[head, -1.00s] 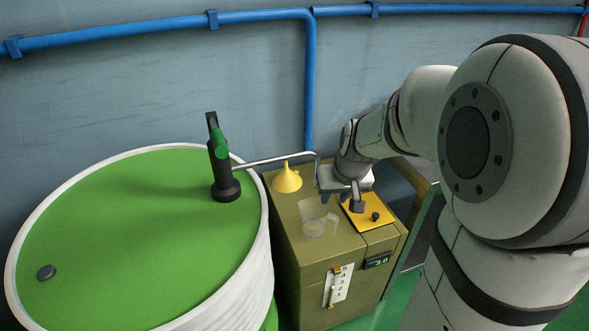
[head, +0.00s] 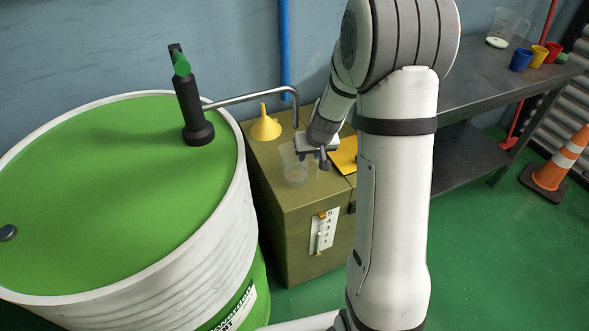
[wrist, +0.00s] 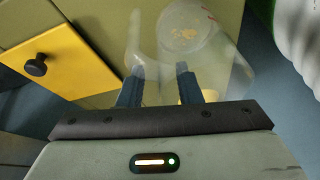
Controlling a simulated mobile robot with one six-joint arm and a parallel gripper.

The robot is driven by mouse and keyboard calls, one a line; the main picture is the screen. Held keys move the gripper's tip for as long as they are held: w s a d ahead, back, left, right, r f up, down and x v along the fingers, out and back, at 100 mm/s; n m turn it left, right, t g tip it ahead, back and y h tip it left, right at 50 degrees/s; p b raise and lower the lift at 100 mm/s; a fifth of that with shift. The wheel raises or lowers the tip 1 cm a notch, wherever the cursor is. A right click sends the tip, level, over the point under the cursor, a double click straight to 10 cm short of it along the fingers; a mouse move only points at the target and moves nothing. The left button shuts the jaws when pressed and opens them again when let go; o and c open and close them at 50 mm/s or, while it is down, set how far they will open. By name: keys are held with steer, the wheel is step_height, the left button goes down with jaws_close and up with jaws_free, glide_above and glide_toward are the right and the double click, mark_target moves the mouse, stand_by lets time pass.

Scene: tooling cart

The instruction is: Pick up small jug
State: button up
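The small jug (head: 293,172) is clear and stands on top of the olive-green box (head: 275,190), under the spout and in front of the yellow funnel. In the wrist view the jug (wrist: 205,50) shows as a see-through shape with a round base, just beyond the fingertips. My gripper (head: 324,162) is beside the jug, on its right in the head view. In the wrist view its two dark fingers (wrist: 160,70) stand apart, with the jug's faint outline around their tips. I cannot tell whether they touch it.
A green-topped drum (head: 100,190) with a pump (head: 192,100) stands at left; its spout reaches over the box. The yellow funnel (head: 265,125) and yellow plate (head: 345,155) are on the box. A bench (head: 470,85) holds another clear jug (head: 509,24) and coloured cups.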

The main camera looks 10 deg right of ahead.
steer(key=shift+w+f, duration=0.2)
steer(key=shift+f, duration=0.25)
jaws_close()
